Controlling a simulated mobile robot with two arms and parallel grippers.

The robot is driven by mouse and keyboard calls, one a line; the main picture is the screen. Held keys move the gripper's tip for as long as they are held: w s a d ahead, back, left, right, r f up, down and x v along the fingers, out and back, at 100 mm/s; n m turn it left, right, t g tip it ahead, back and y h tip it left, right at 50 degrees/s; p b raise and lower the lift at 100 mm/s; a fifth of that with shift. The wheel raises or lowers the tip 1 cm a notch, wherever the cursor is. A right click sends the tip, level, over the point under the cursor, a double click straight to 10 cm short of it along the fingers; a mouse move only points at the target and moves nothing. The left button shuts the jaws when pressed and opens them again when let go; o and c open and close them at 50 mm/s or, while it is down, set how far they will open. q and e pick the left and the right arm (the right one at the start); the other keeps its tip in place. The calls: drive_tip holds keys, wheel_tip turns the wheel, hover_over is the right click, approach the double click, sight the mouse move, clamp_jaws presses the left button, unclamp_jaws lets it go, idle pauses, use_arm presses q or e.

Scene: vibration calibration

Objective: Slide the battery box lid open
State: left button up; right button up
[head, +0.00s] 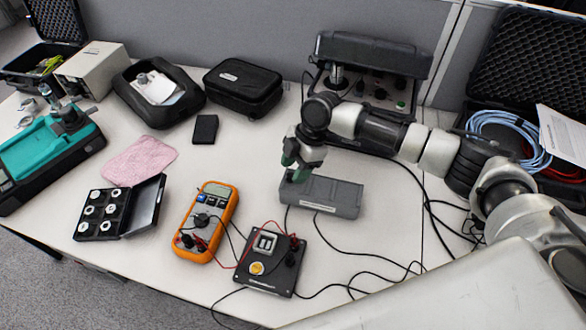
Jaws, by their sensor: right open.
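The grey oblong box (334,196), which looks like the battery box, lies on the table right of centre, with thin cables near its front. Its top looks closed; a separate lid edge is too small to make out. My right gripper (296,174) points down at the left end of the box, its green-and-dark fingers over or just behind that end. It is open, and I cannot tell whether it touches the lid. My left gripper is not in view.
An orange multimeter (207,222) and a black switch panel (268,259) with wires lie left and front of the box. A black compartment case (103,214), pink cloth (140,158) and black pouch (243,87) lie further left. A dark instrument case (370,75) stands behind.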

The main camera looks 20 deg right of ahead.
sight(317, 189)
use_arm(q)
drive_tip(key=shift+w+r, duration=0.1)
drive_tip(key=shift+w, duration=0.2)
use_arm(e)
drive_tip(key=shift+a+f, duration=0.35)
drive_tip(key=shift+f, duration=0.3)
clamp_jaws()
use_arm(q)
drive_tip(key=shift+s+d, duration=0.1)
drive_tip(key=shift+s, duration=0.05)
use_arm(e)
drive_tip(key=shift+s+d, duration=0.1)
